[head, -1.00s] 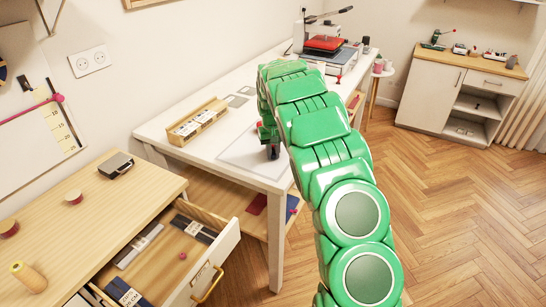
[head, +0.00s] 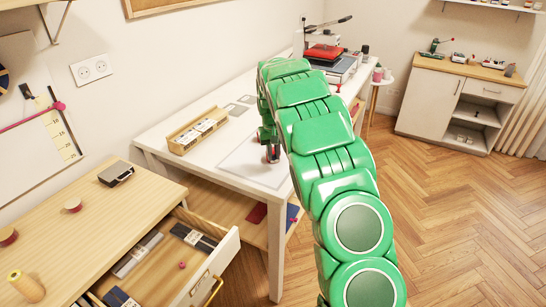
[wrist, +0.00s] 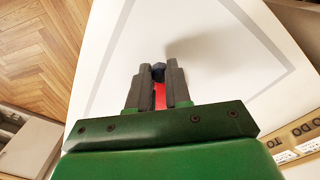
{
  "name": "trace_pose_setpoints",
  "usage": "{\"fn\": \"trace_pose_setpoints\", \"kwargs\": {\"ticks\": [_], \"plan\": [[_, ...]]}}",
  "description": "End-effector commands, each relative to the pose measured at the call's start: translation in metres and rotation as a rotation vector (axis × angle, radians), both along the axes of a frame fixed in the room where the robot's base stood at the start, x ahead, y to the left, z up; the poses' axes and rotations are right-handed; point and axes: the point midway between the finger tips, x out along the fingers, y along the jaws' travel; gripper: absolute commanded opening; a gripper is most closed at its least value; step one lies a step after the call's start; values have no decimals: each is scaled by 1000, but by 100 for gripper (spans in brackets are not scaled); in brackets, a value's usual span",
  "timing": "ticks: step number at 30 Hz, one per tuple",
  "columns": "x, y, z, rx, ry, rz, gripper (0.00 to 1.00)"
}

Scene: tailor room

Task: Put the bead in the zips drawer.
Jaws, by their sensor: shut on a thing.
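My gripper (head: 270,150) is over the white table's grey-outlined mat. In the wrist view, its fingers (wrist: 157,88) are shut on a small dark blue thing (wrist: 158,70) with a red part (wrist: 160,96) between the fingers. I cannot tell whether it touches the mat. An open drawer (head: 216,268) of the wooden-topped cabinet at lower left holds dark and grey flat packs (head: 193,237), which look like zips. A small pink-red round thing (head: 182,265), bead-like, lies on the drawer's bare bottom.
A wooden box (head: 198,130) stands on the white table (head: 160,135) behind the mat. A heat press (head: 325,58) stands at its far end. Spools (head: 72,205) and a dark case (head: 116,174) sit on the cabinet top. The wood floor at right is clear.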

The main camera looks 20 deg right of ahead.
Motion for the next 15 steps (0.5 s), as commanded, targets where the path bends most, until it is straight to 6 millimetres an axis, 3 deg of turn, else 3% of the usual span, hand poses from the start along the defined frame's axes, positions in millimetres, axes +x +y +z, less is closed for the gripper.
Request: {"fn": "trace_pose_setpoints", "kwargs": {"ticks": [15], "plan": [[-48, 6, 55, 0, -2, -1, 0]]}}
